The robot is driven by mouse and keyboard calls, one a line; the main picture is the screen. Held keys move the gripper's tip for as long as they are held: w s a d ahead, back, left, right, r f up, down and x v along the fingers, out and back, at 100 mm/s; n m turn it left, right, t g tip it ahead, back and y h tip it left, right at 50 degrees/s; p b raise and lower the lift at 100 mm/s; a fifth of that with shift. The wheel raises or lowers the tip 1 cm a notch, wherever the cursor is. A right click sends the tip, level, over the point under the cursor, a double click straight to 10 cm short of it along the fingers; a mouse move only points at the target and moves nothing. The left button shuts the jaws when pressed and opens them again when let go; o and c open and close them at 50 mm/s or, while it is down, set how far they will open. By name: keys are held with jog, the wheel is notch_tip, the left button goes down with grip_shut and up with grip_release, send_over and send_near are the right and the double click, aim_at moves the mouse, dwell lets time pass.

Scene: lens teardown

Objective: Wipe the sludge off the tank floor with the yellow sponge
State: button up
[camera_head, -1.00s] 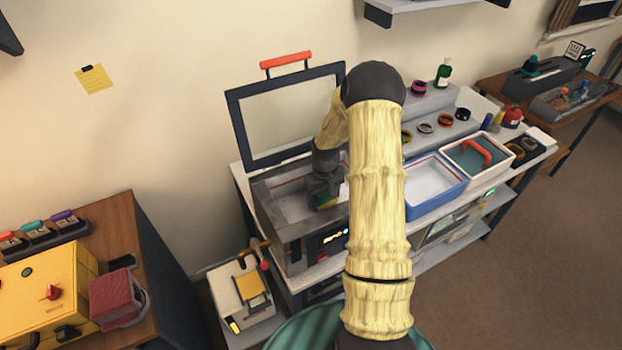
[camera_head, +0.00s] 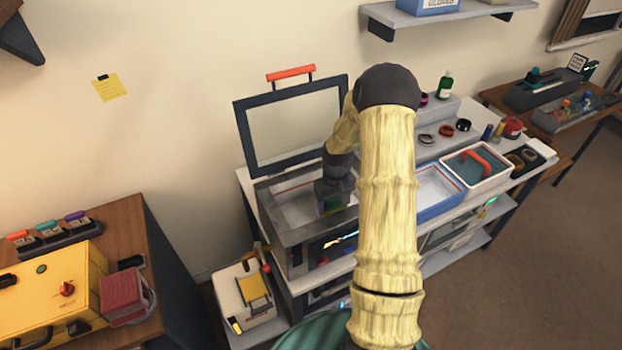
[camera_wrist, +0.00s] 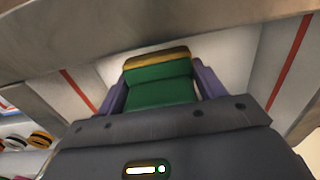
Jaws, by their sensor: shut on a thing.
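The tank (camera_head: 272,213) is a grey metal box with its lid (camera_head: 293,128) standing open behind it. My gripper (camera_head: 334,203) reaches down into the right part of the tank. It is shut on the sponge, a green block with a yellow layer at its far edge, seen between the purple fingers in the wrist view (camera_wrist: 158,92). A small green part of the sponge (camera_head: 335,204) shows below my gripper in the head view. I cannot tell whether the sponge touches the floor. The pale tank floor (camera_head: 300,205) shows only partly, and I make out no sludge on it.
Tank walls with a red line rise close around my gripper. To the right stand a blue-rimmed tray (camera_head: 455,205) and a white bin (camera_head: 503,176) with a red handle. A yellow case (camera_head: 50,300) sits on the left table. My arm hides part of the bench.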

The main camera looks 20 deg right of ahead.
notch_tip(320, 180, up, 3)
jog(key=shift+w+f+p, duration=0.1)
jog(key=shift+f+p, duration=0.05)
jog(key=shift+p, duration=0.65)
jog(key=shift+s+r, duration=0.2)
jog(key=shift+r, duration=0.2)
jog(key=shift+w, duration=0.1)
